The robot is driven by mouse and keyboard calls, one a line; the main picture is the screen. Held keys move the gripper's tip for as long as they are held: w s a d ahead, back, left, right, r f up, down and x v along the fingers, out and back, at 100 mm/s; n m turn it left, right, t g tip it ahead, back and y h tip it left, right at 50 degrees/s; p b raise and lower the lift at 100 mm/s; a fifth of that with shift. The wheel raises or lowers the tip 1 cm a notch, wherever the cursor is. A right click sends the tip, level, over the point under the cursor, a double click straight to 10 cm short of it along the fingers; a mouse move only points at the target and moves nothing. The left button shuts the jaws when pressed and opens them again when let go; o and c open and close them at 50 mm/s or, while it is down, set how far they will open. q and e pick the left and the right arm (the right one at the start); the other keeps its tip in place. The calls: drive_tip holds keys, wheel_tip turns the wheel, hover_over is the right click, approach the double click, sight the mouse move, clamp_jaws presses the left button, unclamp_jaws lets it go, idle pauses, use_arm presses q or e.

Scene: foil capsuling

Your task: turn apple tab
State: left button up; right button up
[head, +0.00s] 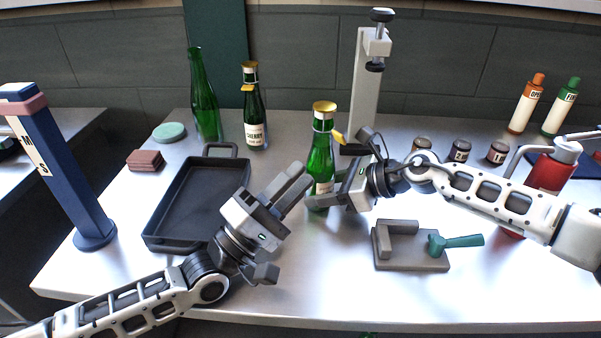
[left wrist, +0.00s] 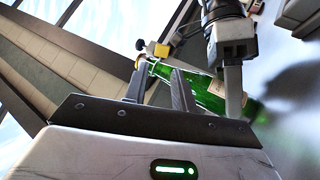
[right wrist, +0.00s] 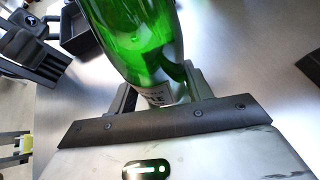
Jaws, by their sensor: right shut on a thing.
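A green bottle (head: 321,160) with a gold foil cap (head: 324,108) stands upright at the middle of the table. A small yellow tab (head: 338,137) sticks out to the right below its cap. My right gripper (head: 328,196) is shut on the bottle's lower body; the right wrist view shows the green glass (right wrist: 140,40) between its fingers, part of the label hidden. My left gripper (head: 299,178) is open and empty, just left of the bottle and below cap height. The left wrist view shows the bottle (left wrist: 208,95) tilted behind its fingers, with the yellow tab (left wrist: 161,50) beyond them.
A second capped bottle (head: 254,118) and a bare green bottle (head: 203,100) stand behind left. A black tray (head: 158,222) lies left, a grey block with a teal handle (head: 412,258) front right. A clamp stand (head: 365,90) rises behind the held bottle. Small jars (head: 460,150) stand right.

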use_arm(q)
drive_tip(key=w+d+r+m+g+h, duration=0.1)
drive_tip(key=w+r+m+g, duration=0.1)
drive_tip(key=r+m, duration=0.45)
drive_tip(key=w+d+r+m+g+h, duration=0.1)
drive_tip(key=w+d+r+m+g, duration=0.15)
drive_tip(key=r, duration=0.75)
drive_tip(key=w+n+y, duration=0.1)
drive_tip(key=w+d+n+y, duration=0.1)
drive_tip(key=w+y, duration=0.1)
drive_tip(key=w+n+g+y, duration=0.1)
drive_tip(key=n+y, duration=0.1)
drive_tip(key=shift+w+d+f, duration=0.2)
drive_tip(key=shift+d+f, duration=0.1)
drive_tip(key=shift+f, duration=0.05)
drive_tip(key=shift+w+d+f+n+g+y, duration=0.15)
drive_tip(key=shift+d+n+g+y, duration=0.15)
drive_tip(key=shift+n+y, duration=0.45)
drive_tip(key=shift+n+g+y, duration=0.25)
drive_tip(key=shift+g+y, duration=0.3)
drive_tip(key=shift+y, duration=0.2)
drive_tip(key=g+y, duration=0.1)
drive_tip(key=n+g+y, duration=0.3)
drive_tip(key=g+y, duration=0.1)
drive_tip(key=y, duration=0.2)
approach(338, 133)
drive_tip(key=x, duration=0.8)
drive_tip(key=shift+w+d+f, duration=0.15)
drive_tip(key=shift+f, duration=0.2)
